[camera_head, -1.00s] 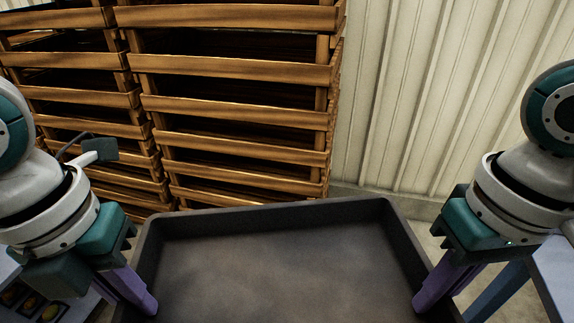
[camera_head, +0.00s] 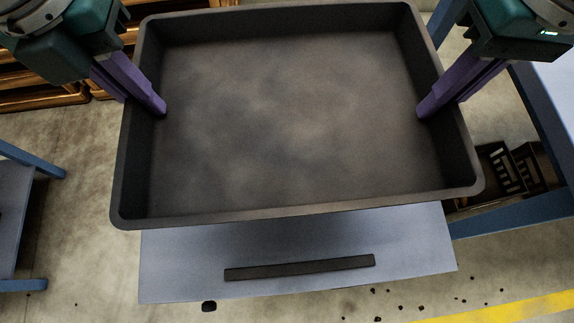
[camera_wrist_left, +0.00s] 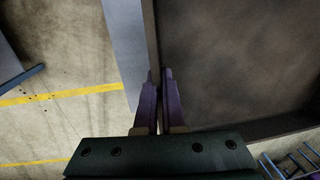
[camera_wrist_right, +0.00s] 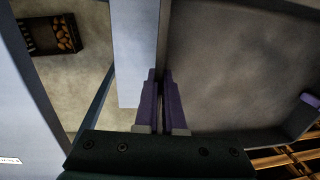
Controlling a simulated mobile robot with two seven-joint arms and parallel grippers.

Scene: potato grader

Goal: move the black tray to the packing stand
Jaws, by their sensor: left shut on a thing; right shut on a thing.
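The black tray (camera_head: 295,213) is empty and fills the middle of the head view, roughly level. My left gripper (camera_head: 158,107) is shut on its left wall, and my right gripper (camera_head: 425,108) is shut on its right wall. In the left wrist view the fingers (camera_wrist_left: 158,75) pinch the tray wall, with the tray floor (camera_wrist_left: 230,60) to the right. In the right wrist view the fingers (camera_wrist_right: 160,76) pinch the opposite wall, beside the tray floor (camera_wrist_right: 235,70). I cannot tell which table is the packing stand.
A table with blue legs (camera_head: 15,205) stands at the left; another blue-framed table (camera_head: 548,85) stands at the right. A dark crate (camera_head: 515,168) is low by the right one. Wooden crates (camera_head: 40,85) are at the upper left. Small dark lumps and a yellow line (camera_head: 510,310) mark the floor.

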